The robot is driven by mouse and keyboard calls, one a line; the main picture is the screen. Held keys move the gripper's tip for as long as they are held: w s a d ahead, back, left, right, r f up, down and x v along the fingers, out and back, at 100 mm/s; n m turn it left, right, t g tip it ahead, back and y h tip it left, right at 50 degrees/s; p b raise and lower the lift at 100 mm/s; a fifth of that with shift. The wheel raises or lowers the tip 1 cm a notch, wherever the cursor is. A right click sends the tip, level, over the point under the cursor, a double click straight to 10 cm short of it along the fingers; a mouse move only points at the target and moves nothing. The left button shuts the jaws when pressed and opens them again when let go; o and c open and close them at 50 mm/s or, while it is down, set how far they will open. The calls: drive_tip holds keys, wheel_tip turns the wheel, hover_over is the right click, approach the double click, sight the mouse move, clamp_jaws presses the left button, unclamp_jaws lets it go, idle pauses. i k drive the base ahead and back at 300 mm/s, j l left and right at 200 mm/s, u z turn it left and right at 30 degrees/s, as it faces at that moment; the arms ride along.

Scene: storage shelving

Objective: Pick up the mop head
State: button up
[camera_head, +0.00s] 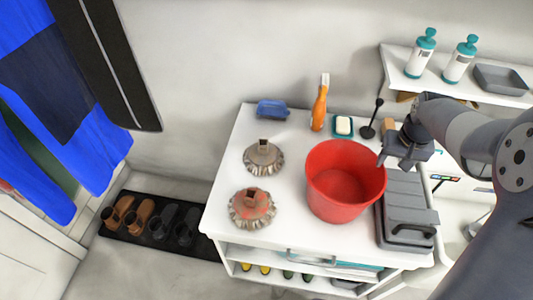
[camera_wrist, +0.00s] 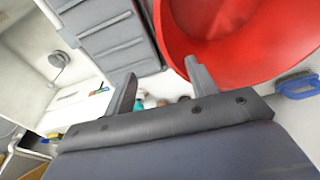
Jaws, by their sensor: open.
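Two round mop heads with ribbed, frilled edges and square sockets lie on the white shelf top. One greyish-brown mop head (camera_head: 263,161) is at the back, and a mop head with a reddish top (camera_head: 252,210) is in front of it. Both are left of the red bucket (camera_head: 342,205). My gripper (camera_head: 389,163) is open and empty, above the right side of the bucket, well apart from the mop heads. In the wrist view my gripper's two fingers (camera_wrist: 157,85) are spread, with the red bucket (camera_wrist: 220,45) close beyond the right finger. No mop head shows there.
A grey case (camera_head: 405,215) stands right of the bucket. An orange bottle (camera_head: 319,108), a soap dish (camera_head: 343,127) and a blue brush (camera_head: 272,109) are along the back. A wall shelf (camera_head: 440,83) holds two dispensers.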

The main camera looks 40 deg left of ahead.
sight(262, 154)
drive_tip(key=j+u, duration=0.3)
drive_tip(key=j, duration=1.2)
